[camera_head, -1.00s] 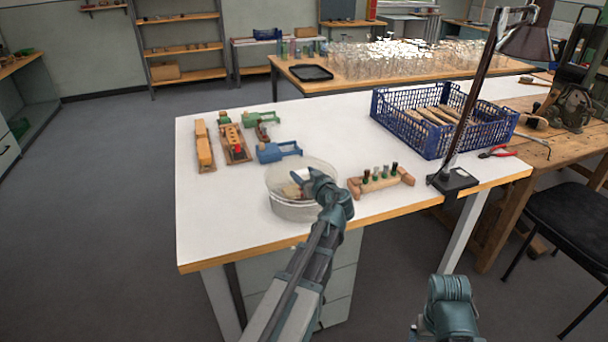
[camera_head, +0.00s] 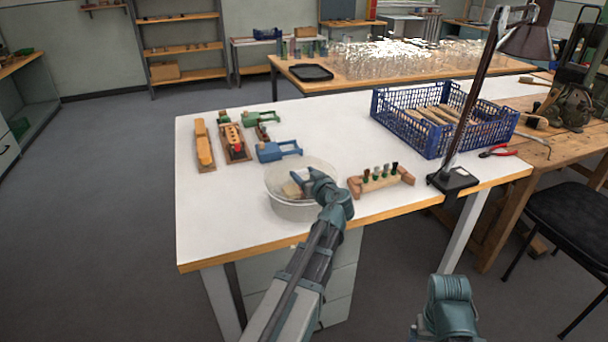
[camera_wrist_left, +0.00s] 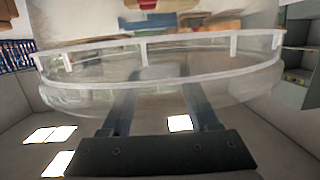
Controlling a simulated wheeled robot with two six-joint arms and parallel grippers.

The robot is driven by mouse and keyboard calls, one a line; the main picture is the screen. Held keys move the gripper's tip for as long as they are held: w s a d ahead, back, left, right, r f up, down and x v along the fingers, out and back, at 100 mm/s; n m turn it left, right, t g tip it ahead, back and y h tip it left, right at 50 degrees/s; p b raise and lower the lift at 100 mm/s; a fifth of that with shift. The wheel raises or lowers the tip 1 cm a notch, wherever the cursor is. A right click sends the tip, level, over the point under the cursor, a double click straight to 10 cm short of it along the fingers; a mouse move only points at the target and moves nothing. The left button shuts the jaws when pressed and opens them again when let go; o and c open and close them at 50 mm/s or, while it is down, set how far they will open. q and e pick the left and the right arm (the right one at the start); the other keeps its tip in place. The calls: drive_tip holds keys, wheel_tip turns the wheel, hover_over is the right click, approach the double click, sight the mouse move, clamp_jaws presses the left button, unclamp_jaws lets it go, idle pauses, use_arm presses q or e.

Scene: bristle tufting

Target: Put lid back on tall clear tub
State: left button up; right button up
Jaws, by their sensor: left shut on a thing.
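The tall clear tub (camera_head: 287,211) stands near the front edge of the white table, with pale brown pieces showing through its clear plastic. My left gripper (camera_head: 301,183) is at the tub's top, over its right side. In the left wrist view, my left gripper's (camera_wrist_left: 163,108) two fingers are shut on a clear round lid (camera_wrist_left: 85,51), which has a pale rim with small tabs. In the head view the lid is hard to tell from the tub's rim, so I cannot tell whether it touches the tub. My right gripper's fingers are not in view.
A wooden block with several dark-topped pieces (camera_head: 381,180) stands right of the tub. Wooden and blue tools (camera_head: 278,150) lie behind it. A blue crate (camera_head: 440,120) and a lamp base (camera_head: 453,180) are further right. The table's front left (camera_head: 220,225) is clear.

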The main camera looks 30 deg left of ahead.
use_arm(q)
drive_tip(key=o, duration=1.4)
drive_tip(key=shift+o, duration=0.4)
drive_tip(key=shift+r, duration=0.15)
drive_tip(key=shift+r+p, duration=3.4)
drive_tip(key=shift+p, duration=0.2)
drive_tip(key=shift+c, duration=0.3)
clamp_jaws()
